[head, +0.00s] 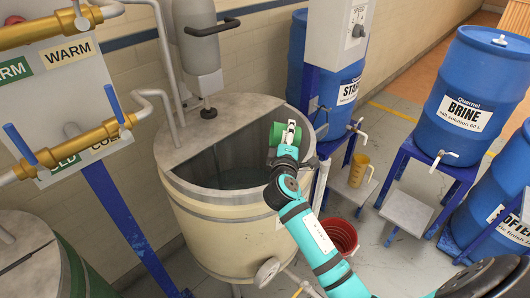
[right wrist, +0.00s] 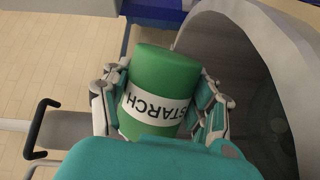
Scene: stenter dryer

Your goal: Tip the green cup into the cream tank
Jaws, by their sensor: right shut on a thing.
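The green cup (head: 276,134) is held over the open half of the cream tank (head: 215,228), near its right rim in the head view. My right gripper (head: 287,133) is shut around it. In the right wrist view the cup (right wrist: 165,72) sits between both fingers (right wrist: 160,105), with a white STARCH label reading upside down. The cup looks tipped onto its side in the head view; its mouth and contents cannot be made out. Dark greenish liquid (head: 240,180) shows in the tank. My left gripper is out of view.
A grey mixer (head: 200,50) stands over the tank's covered half. A control box (head: 338,32) and blue STARCH barrel (head: 345,92) are behind. A yellow jug (head: 359,170), a red bucket (head: 341,236) and a BRINE barrel (head: 466,100) are at right.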

